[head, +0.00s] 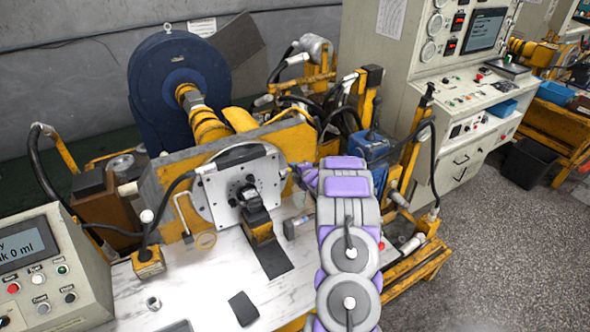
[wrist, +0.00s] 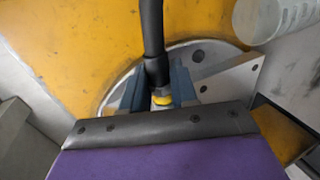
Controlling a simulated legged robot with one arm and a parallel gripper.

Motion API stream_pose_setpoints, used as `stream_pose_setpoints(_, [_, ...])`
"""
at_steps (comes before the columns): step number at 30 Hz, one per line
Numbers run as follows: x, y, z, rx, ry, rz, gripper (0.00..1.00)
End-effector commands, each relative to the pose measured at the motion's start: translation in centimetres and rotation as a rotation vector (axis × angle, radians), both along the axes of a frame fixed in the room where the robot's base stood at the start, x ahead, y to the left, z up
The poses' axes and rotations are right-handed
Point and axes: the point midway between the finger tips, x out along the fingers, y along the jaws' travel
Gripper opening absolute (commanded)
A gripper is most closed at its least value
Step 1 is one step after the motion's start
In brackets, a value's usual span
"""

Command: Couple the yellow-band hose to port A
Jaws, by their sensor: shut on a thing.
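My gripper (wrist: 160,90) is shut on the black hose (wrist: 152,28), with its blue-grey fingers on either side of the hose end. A yellow band (wrist: 162,100) shows at that end between the fingers. The fingers are in front of the pale round motor plate (wrist: 255,72). In the head view my gripper (head: 300,175) is at the right edge of the motor plate (head: 212,196), mostly hidden by my purple and grey arm. Port A cannot be made out, and I cannot tell whether the hose end touches a port.
A second black hose (head: 168,192) runs from a yellow block (head: 148,263) to the plate's left side. The white bench top (head: 200,285) holds a few small parts. A control cabinet (head: 450,70) stands at right.

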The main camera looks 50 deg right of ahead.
Motion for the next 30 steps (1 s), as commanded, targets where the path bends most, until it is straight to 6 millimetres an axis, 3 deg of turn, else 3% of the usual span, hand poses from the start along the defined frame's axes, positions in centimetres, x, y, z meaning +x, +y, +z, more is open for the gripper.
stream_pose_setpoints(16, [0.0,0.0,-4.2,0.002,0.000,0.000,0.00])
stream_pose_setpoints(30, [0.2,0.5,-4.3,-0.001,-0.001,0.001,0.00])
